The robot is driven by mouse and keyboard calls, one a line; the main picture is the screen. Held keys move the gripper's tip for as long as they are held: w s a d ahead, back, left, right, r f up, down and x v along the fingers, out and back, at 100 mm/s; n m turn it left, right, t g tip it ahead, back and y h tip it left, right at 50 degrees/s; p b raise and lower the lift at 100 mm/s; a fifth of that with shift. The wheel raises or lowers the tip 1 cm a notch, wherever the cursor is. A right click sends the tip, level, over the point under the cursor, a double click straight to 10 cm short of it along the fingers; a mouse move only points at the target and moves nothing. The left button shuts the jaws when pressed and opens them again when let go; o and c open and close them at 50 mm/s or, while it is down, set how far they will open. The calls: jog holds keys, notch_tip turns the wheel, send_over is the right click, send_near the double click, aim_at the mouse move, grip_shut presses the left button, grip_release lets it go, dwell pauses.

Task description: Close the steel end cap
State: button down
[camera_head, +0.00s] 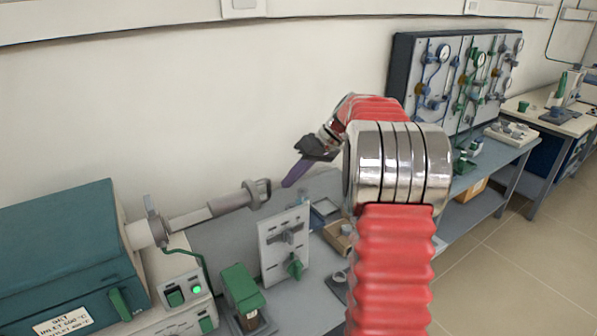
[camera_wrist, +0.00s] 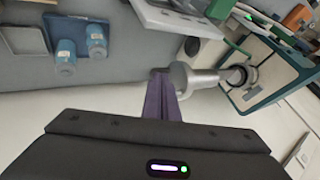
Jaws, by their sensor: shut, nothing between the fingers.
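The steel end cap (camera_head: 262,191) is at the right end of a grey tube (camera_head: 205,212) that sticks out of the teal furnace (camera_head: 65,255). It looks like a ring-shaped metal end piece; I cannot tell how far it is swung open. In the wrist view a round steel end piece (camera_wrist: 182,80) of the tube lies just right of my fingertips. My gripper (camera_head: 288,183) has purple fingers, shut and empty, pointing down-left close to the cap's right side. In the wrist view my gripper (camera_wrist: 160,95) partly overlaps the end piece's left edge; contact is unclear.
Below the tube are a green-topped device (camera_head: 240,285) and an upright white panel with valves (camera_head: 285,240). A gauge board (camera_head: 455,80) stands at the back right. Blue-capped containers (camera_wrist: 80,40) sit on a tray in the wrist view. The wall behind is clear.

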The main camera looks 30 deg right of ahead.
aim_at(270, 192)
jog(key=shift+w+a+f, duration=0.25)
jog(key=shift+a+f, duration=0.3)
jog(key=shift+a, duration=0.45)
jog(key=shift+w+a+f, duration=0.3)
jog(key=shift+a+f, duration=0.25)
jog(key=shift+a, duration=0.45)
jog(key=shift+w+a+f, duration=0.25)
jog(key=shift+a+f, duration=0.3)
jog(key=shift+a, duration=0.45)
jog(key=shift+d, duration=0.1)
